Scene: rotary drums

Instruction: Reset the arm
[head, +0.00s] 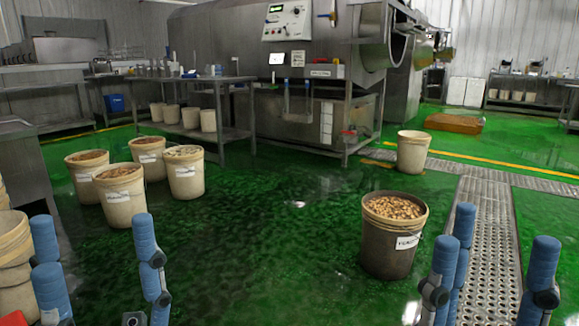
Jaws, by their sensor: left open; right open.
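My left gripper (95,240) is at the lower left of the head view. Its blue fingers point up the picture and stand wide apart, with nothing between them. My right gripper (500,240) is at the lower right, also with blue fingers spread and nothing between them. Both grippers are open and empty. The lower parts of both grippers and most of both arms are cut off by the bottom edge of the picture.
A filled dark bucket (385,262) stands left of my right gripper. Several filled buckets (125,210) stand at the left, and stacked buckets (14,275) at the left edge. A rotary drum machine (250,50) stands behind. The green floor (270,235) is clear in the middle.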

